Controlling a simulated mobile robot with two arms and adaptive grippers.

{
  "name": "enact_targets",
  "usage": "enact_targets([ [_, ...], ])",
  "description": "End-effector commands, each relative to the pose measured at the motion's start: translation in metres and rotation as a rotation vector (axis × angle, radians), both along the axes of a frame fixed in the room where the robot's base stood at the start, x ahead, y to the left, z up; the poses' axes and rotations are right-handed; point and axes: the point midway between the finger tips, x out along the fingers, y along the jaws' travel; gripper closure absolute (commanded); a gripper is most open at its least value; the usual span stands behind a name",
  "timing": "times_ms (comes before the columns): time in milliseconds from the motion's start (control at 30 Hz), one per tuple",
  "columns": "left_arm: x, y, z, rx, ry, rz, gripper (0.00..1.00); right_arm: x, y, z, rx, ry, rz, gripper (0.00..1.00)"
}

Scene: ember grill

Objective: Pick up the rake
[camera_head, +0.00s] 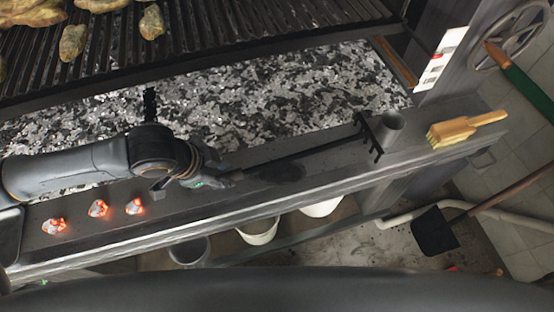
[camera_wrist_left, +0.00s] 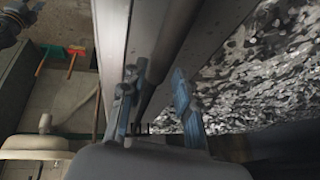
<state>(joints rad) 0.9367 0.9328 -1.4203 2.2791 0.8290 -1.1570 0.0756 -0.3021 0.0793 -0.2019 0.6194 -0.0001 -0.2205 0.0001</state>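The rake lies along the grill's front ledge. My left gripper (camera_head: 208,182) is low over the ledge at the handle end. In the left wrist view the two fingers (camera_wrist_left: 158,105) stand apart, with the dark rake handle (camera_wrist_left: 174,45) running down between them in the picture. I cannot tell whether either finger touches it. My right gripper is not in view.
Glowing coals (camera_head: 98,208) lie on the ledge left of the gripper. The ash bed (camera_head: 290,90) lies behind, with the grate (camera_head: 215,25) above. Pots (camera_head: 258,232) stand below the ledge.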

Motion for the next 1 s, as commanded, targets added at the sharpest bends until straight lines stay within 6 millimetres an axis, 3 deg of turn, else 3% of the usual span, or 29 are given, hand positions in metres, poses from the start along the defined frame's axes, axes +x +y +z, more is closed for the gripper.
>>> enact_targets([
  [200,0.007,-0.009,-0.023,0.000,0.000,-0.001,0.68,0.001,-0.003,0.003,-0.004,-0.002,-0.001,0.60],
  [467,0.008,-0.010,-0.025,0.000,-0.002,-0.001,0.68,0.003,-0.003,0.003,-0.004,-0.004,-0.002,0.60],
  [600,0.008,-0.010,-0.025,0.000,-0.002,-0.001,0.97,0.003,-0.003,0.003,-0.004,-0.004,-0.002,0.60],
  [633,0.008,-0.010,-0.025,0.000,-0.002,-0.001,1.00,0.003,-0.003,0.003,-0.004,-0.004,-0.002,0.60],
  [1000,0.009,-0.010,-0.023,-0.003,-0.004,-0.002,1.00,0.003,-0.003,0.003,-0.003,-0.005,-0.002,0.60],
])
